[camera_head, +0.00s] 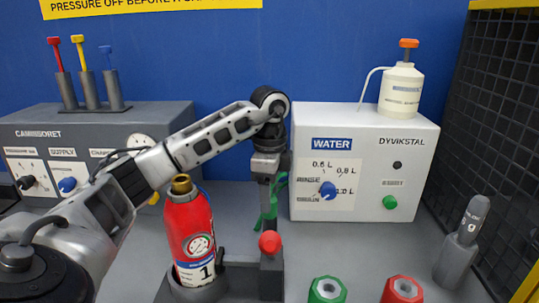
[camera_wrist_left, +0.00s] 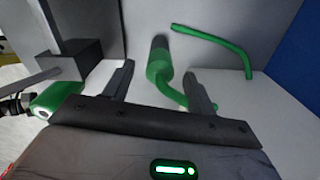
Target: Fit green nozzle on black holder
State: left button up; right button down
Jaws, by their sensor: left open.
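The green nozzle (camera_head: 270,212) is a slim, curved green piece, seen just below my left gripper (camera_head: 268,182) at the grey upright stand (camera_head: 270,275). In the left wrist view my left gripper (camera_wrist_left: 159,71) has its two dark fingers apart. A green tapered piece with a dark end (camera_wrist_left: 159,62) shows between and beyond them, with a thin curved green tube running from it. I cannot tell whether the fingers touch it. A dark block with a post (camera_wrist_left: 72,62) stands left of the fingers; I cannot tell whether it is the black holder. My right gripper is not in view.
A red extinguisher (camera_head: 189,235) stands close left of the stand, which has a red knob (camera_head: 270,243). Green (camera_head: 327,290) and red (camera_head: 403,290) hexagonal pieces are at the front. The white water unit (camera_head: 365,165) stands behind right. Bare bench lies between them.

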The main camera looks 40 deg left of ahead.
pick_arm(q)
notch_tip(320, 180, up, 12)
jog(key=p, duration=0.3)
jog(key=shift+f, duration=0.25)
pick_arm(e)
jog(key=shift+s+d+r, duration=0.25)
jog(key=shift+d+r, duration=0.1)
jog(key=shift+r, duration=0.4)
pick_arm(q)
jog(key=shift+f, duration=0.1)
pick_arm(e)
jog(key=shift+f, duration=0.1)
pick_arm(q)
jog(key=b, duration=0.3)
send_over(270, 218)
jog(key=w+a, duration=0.1)
notch_tip(270, 218, down, 7)
jog(key=shift+w+a+r, duration=0.1)
jog(key=shift+w+r, duration=0.05)
jog(key=shift+r, duration=0.05)
notch_tip(270, 218, down, 9)
jog(key=shift+f, duration=0.1)
jog(key=shift+r, duration=0.2)
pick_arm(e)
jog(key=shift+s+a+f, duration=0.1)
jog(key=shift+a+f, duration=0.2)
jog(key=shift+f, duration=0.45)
